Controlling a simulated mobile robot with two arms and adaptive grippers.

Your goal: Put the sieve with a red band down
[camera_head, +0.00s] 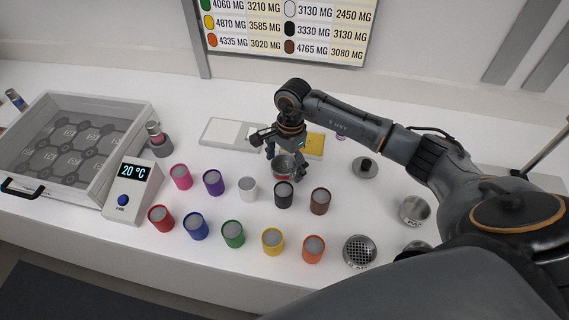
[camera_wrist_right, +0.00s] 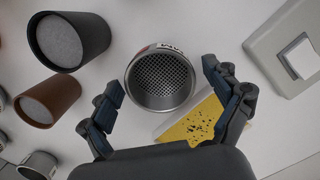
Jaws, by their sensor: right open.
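The sieve with a red band (camera_head: 287,165) is a round metal cup with a mesh bottom, behind the black and brown jars in the head view. In the right wrist view, the sieve (camera_wrist_right: 161,82) shows its mesh and a bit of red near its rim. My right gripper (camera_wrist_right: 164,76) is open, with one finger on either side of the sieve. A gap shows beside each fingertip there. The sieve appears upright on the white table (camera_head: 215,260); its base is partly hidden in the head view. My left gripper is not in view.
A yellow speckled piece (camera_wrist_right: 193,124) lies close beside the sieve. A black jar (camera_head: 284,195), a brown jar (camera_head: 320,201) and several coloured jars stand in front. A pale flat device (camera_head: 222,133) is behind. Another sieve (camera_head: 360,251) and a knobbed lid (camera_head: 365,167) are right.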

